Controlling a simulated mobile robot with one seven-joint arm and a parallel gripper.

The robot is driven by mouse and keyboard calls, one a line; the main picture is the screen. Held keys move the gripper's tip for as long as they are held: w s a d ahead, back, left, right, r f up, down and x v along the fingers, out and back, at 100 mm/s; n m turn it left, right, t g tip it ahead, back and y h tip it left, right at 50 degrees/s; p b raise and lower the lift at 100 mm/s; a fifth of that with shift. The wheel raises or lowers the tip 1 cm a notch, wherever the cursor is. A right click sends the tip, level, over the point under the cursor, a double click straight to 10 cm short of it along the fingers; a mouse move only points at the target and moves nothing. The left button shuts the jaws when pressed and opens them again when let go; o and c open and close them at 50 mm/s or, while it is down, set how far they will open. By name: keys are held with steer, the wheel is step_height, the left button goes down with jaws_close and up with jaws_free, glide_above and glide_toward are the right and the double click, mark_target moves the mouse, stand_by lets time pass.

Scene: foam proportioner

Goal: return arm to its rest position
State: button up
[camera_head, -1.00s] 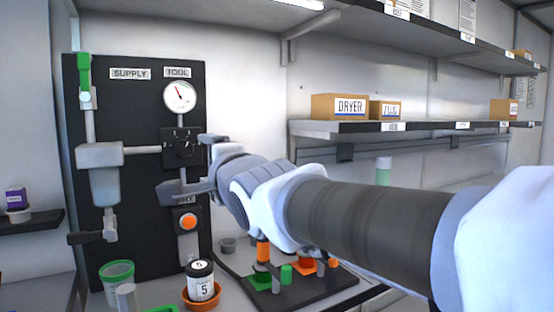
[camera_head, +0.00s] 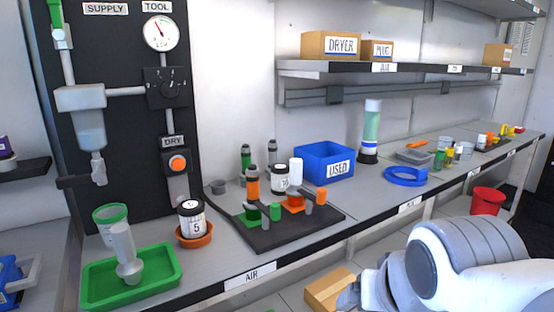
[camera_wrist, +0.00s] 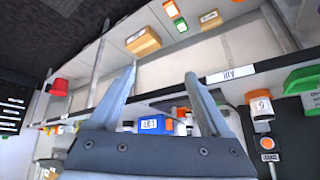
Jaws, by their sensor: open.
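My arm is at the lower right of the head view, drawn back from the black wall panel (camera_head: 120,185) and low in front of the bench. In the wrist view my gripper (camera_wrist: 160,80) has its two fingers spread apart with nothing between them. The fingertips are hidden or cut off in the head view.
The bench holds a green tray (camera_head: 100,290), a black fixture board (camera_head: 262,240), a blue USED bin (camera_head: 322,165) and a blue ring (camera_head: 405,177). A red bucket (camera_head: 487,201) and a cardboard box (camera_head: 325,292) stand below the bench, near my arm. A shelf (camera_head: 400,69) runs above.

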steer(key=s+d+f+n+g, duration=0.1)
steer(key=s+f, duration=0.2)
steer(key=s, duration=0.1)
step_height(320, 180, up, 26)
steer(key=p, duration=2.5)
steer(key=shift+w, duration=0.25)
